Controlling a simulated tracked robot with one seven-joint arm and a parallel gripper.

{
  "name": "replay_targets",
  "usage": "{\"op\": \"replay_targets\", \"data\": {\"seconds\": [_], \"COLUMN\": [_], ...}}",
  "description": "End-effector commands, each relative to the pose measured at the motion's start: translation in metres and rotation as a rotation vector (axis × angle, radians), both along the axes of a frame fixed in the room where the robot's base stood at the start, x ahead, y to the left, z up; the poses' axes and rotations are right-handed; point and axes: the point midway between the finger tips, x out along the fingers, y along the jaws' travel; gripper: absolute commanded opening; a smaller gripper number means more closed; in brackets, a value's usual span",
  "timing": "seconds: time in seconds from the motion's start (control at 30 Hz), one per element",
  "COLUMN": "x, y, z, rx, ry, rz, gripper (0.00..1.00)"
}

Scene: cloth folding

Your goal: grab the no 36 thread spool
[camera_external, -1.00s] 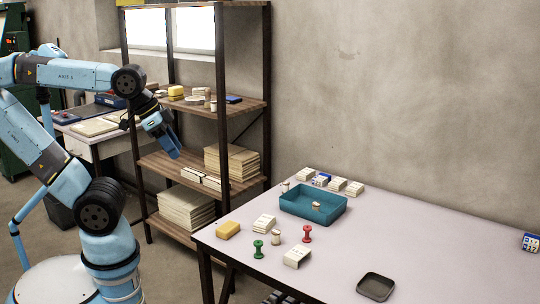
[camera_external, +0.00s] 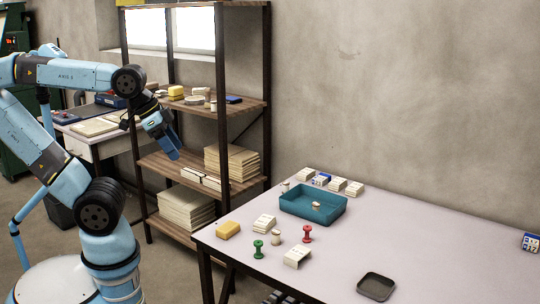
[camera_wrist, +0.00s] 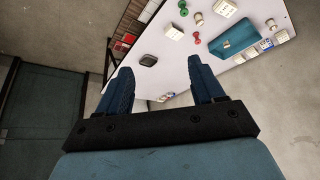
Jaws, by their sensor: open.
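Several thread spools are on the table: a green spool (camera_external: 258,249), a red spool (camera_external: 307,233) and a cream spool (camera_external: 276,238) near the front left. Another pale spool (camera_external: 316,206) is in the teal tray (camera_external: 330,216), and one pale spool (camera_external: 286,187) is by the tray's back left corner. I cannot read a number 36 on any of them. My gripper (camera_external: 174,154) is in the air left of the table, by the shelf. In the wrist view my gripper (camera_wrist: 158,72) is open and empty. The red spool (camera_wrist: 197,38) and green spool (camera_wrist: 183,9) lie beyond its fingers.
Small white boxes (camera_external: 297,256) and a yellow block (camera_external: 228,229) lie around the spools. A dark shallow dish (camera_external: 376,286) is near the front edge. The table's right half (camera_external: 450,245) is mostly clear.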

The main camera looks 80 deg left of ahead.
Motion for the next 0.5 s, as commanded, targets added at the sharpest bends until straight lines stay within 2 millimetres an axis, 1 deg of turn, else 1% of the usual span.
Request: {"op": "replay_targets", "data": {"seconds": [0.13,0.23,0.5], "x": [0.002,0.008,0.039], "y": [0.0,-0.001,-0.005], "z": [-0.002,-0.009,-0.044], "rx": [-0.012,-0.051,-0.27], "ry": [0.013,0.053,0.245], "rz": [0.01,0.038,0.201], "gripper": [0.67,0.67,0.67]}}
